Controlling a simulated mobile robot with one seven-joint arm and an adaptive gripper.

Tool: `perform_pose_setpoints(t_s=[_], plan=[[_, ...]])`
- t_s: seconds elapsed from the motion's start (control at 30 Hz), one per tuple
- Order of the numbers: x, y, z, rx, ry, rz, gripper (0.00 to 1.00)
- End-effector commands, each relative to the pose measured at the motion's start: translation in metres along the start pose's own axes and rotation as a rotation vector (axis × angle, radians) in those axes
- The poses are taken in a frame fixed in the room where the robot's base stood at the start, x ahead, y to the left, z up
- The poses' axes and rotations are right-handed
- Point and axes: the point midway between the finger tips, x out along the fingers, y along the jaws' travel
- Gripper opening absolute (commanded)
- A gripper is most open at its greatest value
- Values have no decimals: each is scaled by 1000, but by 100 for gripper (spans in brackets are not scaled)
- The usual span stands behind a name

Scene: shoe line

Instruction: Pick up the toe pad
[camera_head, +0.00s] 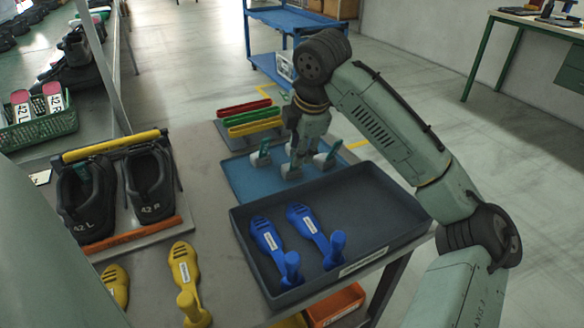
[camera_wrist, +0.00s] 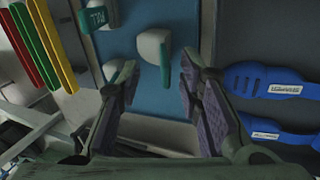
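The toe pads are pale grey blocks with teal-green upright grips, standing apart on a blue tray (camera_head: 243,181). In the head view one toe pad (camera_head: 261,158) is left of my gripper (camera_head: 303,158) and another toe pad (camera_head: 326,160) is right of it. My gripper points down over the tray and partly hides the area between them. In the wrist view my gripper (camera_wrist: 159,72) is open, its two fingers wide apart. A toe pad (camera_wrist: 150,43) shows beyond and between the fingertips. Another toe pad (camera_wrist: 100,19) is at upper left; one beside the left finger is partly hidden.
A dark tray (camera_head: 375,247) with two blue shoe-shaped tools (camera_head: 268,235) stands in front. Red, yellow and green bars (camera_head: 253,122) lie behind the blue tray. Black shoes (camera_head: 151,186) on a rack and yellow tools (camera_head: 184,269) are at left.

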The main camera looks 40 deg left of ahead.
Motion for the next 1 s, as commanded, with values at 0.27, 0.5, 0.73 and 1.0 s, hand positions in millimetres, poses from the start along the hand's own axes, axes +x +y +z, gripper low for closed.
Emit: perform_pose_setpoints(t_s=[0.27, 0.5, 0.73, 1.0], plan=[[27, -3, -3, 2, 0, -1, 33], [56, -3, -5, 1, 0, 1, 33], [58, -3, -5, 1, 0, 2, 33], [58, -3, -5, 1, 0, 2, 16]])
